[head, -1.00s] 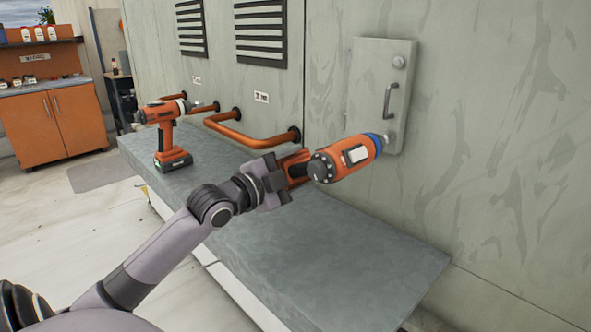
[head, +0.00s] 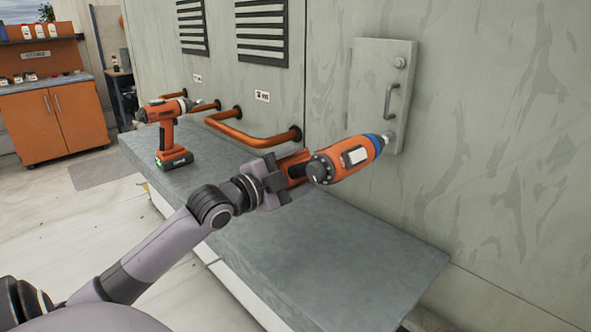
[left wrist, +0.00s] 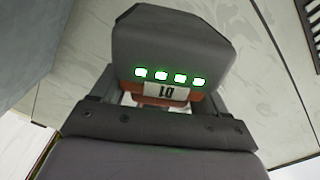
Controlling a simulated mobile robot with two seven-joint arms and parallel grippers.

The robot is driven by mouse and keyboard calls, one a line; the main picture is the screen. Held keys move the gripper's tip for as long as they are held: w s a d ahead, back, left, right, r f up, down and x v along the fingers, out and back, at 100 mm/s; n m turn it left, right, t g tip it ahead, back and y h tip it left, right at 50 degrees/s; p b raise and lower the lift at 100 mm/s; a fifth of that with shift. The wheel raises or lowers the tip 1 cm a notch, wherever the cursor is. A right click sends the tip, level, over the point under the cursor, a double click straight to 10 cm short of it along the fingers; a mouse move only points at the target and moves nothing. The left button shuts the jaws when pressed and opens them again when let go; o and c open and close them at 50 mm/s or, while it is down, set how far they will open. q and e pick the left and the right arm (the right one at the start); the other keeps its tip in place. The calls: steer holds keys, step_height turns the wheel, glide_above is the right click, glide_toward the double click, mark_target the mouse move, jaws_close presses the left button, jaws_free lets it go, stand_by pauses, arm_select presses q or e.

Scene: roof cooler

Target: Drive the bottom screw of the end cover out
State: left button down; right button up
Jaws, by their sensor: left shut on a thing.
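The end cover (head: 372,90) is a pale grey-green panel with a handle on the wall. One round screw (head: 399,62) shows at its upper right. The bottom screw (head: 390,136) shows partly at its lower right, beside the tool's nose. My left gripper (head: 285,174) is shut on the orange driver (head: 342,160), whose blue-ringed nose points at the bottom screw. Whether the bit touches the screw I cannot tell. In the left wrist view the driver's dark battery (left wrist: 172,45) shows several green lights and a label. My right gripper is not in view.
A second orange drill (head: 167,130) stands on the grey bench top (head: 330,260) at left. Copper pipes (head: 250,137) stick out from the wall behind it. An orange cabinet (head: 55,120) is far left. The bench's front right is clear.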

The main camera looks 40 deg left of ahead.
arm_select(q)
steer(key=shift+s+r, duration=0.1)
steer(key=shift+r, duration=0.3)
steer(key=shift+s, duration=0.1)
steer(key=shift+s+f+p, duration=0.1)
steer(key=shift+s+p, duration=0.3)
steer(key=shift+s, duration=0.75)
steer(key=shift+s+a+p, duration=0.2)
steer(key=shift+s+p, duration=0.3)
steer(key=shift+s, duration=1.65)
